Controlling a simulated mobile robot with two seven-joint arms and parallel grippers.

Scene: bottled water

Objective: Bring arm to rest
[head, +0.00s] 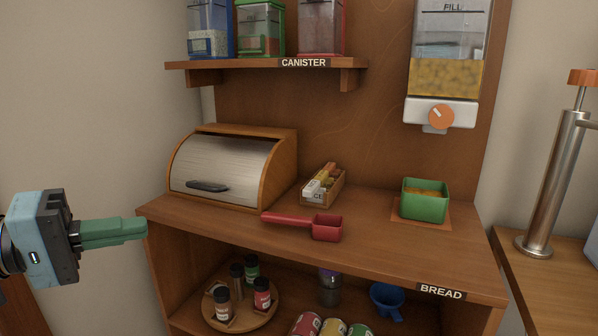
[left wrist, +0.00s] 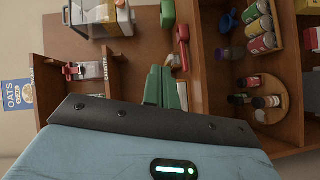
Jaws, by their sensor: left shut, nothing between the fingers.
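My left gripper (head: 143,228) comes in from the left edge of the head view, to the left of the wooden counter (head: 385,228). Its green fingers are shut with nothing between them and point right, near the counter's left front corner. In the left wrist view the shut green fingers (left wrist: 160,75) show at the middle, with the shelf unit beyond them. My right gripper is in neither view.
A bread box (head: 228,165), a small packet box (head: 323,187), a red scoop (head: 305,226) and a green bin (head: 424,201) stand on the counter. Below are a spice turntable (head: 262,318) and a blue cup (head: 388,299). A dispenser (head: 447,65) hangs above.

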